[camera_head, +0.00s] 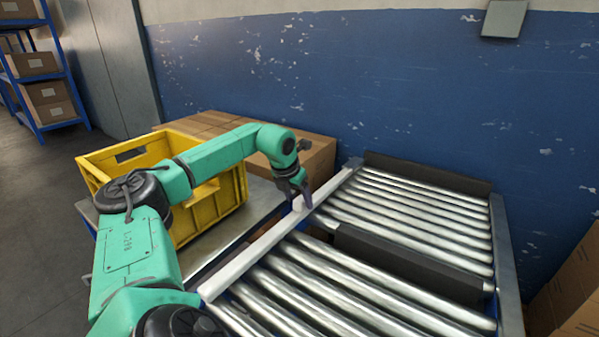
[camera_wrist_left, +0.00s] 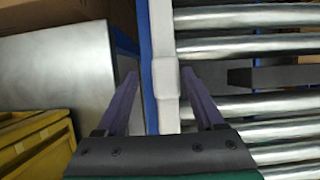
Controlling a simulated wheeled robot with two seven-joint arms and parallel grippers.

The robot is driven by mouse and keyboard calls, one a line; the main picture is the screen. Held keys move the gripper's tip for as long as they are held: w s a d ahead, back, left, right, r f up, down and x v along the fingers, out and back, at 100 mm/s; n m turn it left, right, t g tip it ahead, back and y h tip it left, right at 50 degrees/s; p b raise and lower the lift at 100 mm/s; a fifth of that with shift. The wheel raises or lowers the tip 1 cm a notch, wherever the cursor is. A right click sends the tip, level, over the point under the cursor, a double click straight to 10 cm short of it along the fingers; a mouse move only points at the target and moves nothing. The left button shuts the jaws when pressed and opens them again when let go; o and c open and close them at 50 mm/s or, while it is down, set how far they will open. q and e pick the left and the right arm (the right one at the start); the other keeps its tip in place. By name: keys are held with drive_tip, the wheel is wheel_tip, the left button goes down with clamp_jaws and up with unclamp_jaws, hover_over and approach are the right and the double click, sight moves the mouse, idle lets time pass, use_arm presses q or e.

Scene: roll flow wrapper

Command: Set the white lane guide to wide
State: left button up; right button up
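The white lane guide (camera_head: 250,257) is a long straight bar along the left side of the roller conveyor. In the left wrist view the guide (camera_wrist_left: 163,35) runs up the middle, with a raised white block (camera_wrist_left: 166,82) on it. My left gripper (camera_head: 299,194) is over the guide, around the middle to far part of its length. In the left wrist view its two purple fingers (camera_wrist_left: 163,84) are spread apart, one on each side of the guide, with a gap on both sides. Whether the fingertips reach down beside the block is unclear. My right gripper is in neither view.
The steel rollers (camera_head: 400,215) lie right of the guide, with a dark cross plate (camera_head: 410,265) between two roller sections. A yellow crate (camera_head: 215,207) stands left on a metal table (camera_head: 222,256). Cardboard boxes (camera_head: 318,158) are behind the gripper. A blue wall closes the back.

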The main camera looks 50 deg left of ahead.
use_arm(q)
drive_tip(key=shift+d+r, duration=0.1)
drive_tip(key=shift+d, duration=0.05)
drive_tip(key=p+v, duration=0.2)
drive_tip(key=v, duration=1.2)
drive_tip(key=shift+r, duration=0.15)
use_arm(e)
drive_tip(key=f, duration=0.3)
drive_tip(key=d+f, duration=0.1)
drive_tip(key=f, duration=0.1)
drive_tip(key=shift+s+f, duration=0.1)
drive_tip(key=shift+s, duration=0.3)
